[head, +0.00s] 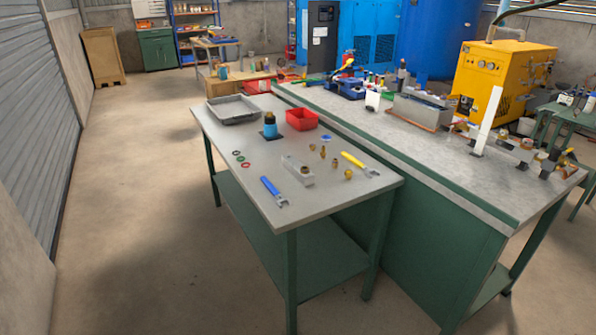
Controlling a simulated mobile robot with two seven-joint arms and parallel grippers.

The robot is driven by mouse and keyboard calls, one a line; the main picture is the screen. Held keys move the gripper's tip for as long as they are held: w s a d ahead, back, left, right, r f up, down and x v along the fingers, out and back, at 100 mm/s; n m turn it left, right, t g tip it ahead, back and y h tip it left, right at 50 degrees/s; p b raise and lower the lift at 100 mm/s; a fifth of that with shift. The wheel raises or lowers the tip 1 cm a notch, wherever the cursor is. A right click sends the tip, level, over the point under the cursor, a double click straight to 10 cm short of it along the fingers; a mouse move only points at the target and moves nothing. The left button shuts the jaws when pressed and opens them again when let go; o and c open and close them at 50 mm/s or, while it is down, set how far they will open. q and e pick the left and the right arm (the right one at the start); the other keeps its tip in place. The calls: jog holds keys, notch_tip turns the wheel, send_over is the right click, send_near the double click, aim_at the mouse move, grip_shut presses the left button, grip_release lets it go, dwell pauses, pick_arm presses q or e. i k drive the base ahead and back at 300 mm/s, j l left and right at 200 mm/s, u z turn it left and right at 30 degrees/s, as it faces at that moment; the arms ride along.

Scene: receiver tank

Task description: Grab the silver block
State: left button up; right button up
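A silver block (298,170), long and light grey, lies on the grey top of the green-legged table (220,150) in the middle of the head view. It sits between a blue-handled wrench (273,190) and several small brass fittings (323,152). Neither of my grippers shows in this view, so nothing is seen touching the block.
A yellow-handled wrench (359,163), a red bin (302,119), a grey tray (233,109), a blue-and-black bottle (270,125) and coloured rings (238,158) share the table. A cluttered green workbench (440,215) adjoins it on the right. Open floor (130,230) lies left.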

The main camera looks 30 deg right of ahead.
aim_at(303, 173)
jog(key=i+z, duration=0.1)
jog(key=z, duration=0.25)
jog(key=i+j+z, duration=0.1)
jog(key=z, duration=0.3)
jog(key=i+z, duration=0.15)
jog(key=z, duration=0.2)
jog(key=i+j+z, duration=0.35)
jog(key=j, duration=0.2)
jog(key=i+j+z, duration=0.2)
jog(key=i+j, duration=0.15)
jog(key=j, duration=0.25)
jog(key=i+j, duration=0.15)
jog(key=j, duration=0.2)
jog(key=i+j+z, duration=0.1)
jog(key=j, duration=0.3)
jog(key=i+j, duration=0.2)
jog(key=j, duration=0.15)
jog(key=i+j+z, duration=0.1)
jog(key=j, duration=0.3)
jog(key=i+j, duration=0.15)
jog(key=j, duration=0.25)
